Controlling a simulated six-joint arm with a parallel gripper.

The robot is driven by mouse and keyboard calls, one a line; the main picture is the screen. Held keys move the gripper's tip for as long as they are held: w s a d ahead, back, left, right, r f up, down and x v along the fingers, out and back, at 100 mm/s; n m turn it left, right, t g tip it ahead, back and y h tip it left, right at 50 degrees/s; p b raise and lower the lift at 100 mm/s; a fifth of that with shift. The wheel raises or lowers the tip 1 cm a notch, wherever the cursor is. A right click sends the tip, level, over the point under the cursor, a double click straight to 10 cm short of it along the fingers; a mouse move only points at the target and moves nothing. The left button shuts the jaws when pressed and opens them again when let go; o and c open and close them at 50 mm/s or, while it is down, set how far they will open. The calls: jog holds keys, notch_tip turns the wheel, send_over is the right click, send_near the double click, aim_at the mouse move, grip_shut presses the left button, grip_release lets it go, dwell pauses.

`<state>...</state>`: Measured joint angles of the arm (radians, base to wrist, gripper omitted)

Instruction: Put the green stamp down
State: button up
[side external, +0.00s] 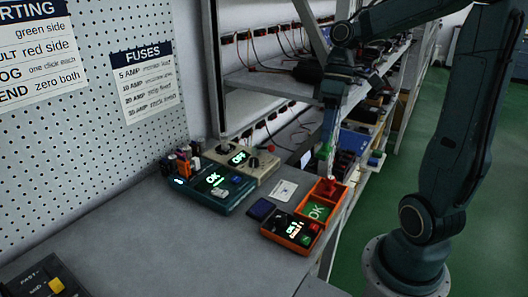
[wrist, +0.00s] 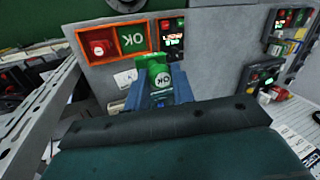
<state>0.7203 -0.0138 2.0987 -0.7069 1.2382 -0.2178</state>
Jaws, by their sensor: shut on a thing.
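In the side external view my gripper (side external: 325,148) holds the green stamp (side external: 323,151) in the air, above and behind the orange tray (side external: 341,199). The tray has two compartments. The red one holds a red stamp (side external: 328,187); it also shows in the wrist view (wrist: 99,47). The green one, marked OK (side external: 317,211), looks empty; its OK floor also shows in the wrist view (wrist: 132,39).
An orange box with a lit display and buttons (side external: 291,231) adjoins the tray. A dark blue pad (side external: 261,209) and a white card (side external: 284,190) lie to the left. A teal box (side external: 213,190) and a beige box (side external: 240,163) stand further back.

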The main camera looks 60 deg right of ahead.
notch_tip(320, 180, down, 14)
dwell(0.5)
jog(key=shift+f, duration=0.1)
jog(key=shift+f, duration=1.8)
jog(key=shift+f, duration=0.15)
jog(key=o, duration=0.8)
jog(key=v, duration=1.2)
